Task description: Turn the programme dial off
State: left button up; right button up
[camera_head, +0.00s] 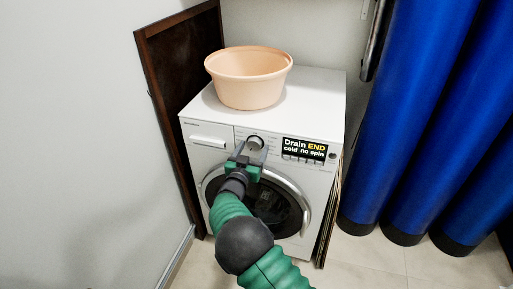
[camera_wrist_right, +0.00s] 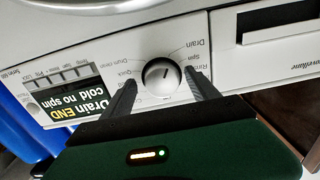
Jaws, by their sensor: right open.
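The programme dial (camera_head: 255,142) is a round silver knob on the front panel of a white washing machine (camera_head: 318,90). In the right wrist view, the dial (camera_wrist_right: 162,76) shows a dark pointer mark, and printed labels such as "Drain" surround it. My right gripper (camera_head: 252,151) is open in front of the panel. In the right wrist view, its two dark fingers (camera_wrist_right: 161,86) lie one on each side of the dial, with gaps visible. I cannot tell whether the fingertips touch the panel. My left gripper is not in view.
A peach-coloured basin (camera_head: 249,92) stands on top of the machine. A black label reading "Drain END cold no spin" (camera_head: 305,149) is right of the dial. The detergent drawer (camera_head: 208,141) is left. Blue rolls (camera_head: 410,120) stand at right; a dark board (camera_head: 165,75) is behind left.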

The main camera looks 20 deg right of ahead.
jog(key=shift+a+r, duration=0.1)
jog(key=shift+a, duration=0.3)
jog(key=shift+c, duration=0.4)
jog(key=shift+a, duration=0.15)
jog(key=shift+c, duration=2.5)
jog(key=shift+d, duration=0.55)
jog(key=c, duration=0.5)
jog(key=shift+d, duration=0.1)
jog(key=shift+c, duration=1.1)
jog(key=shift+a, duration=0.25)
jog(key=shift+c, duration=0.3)
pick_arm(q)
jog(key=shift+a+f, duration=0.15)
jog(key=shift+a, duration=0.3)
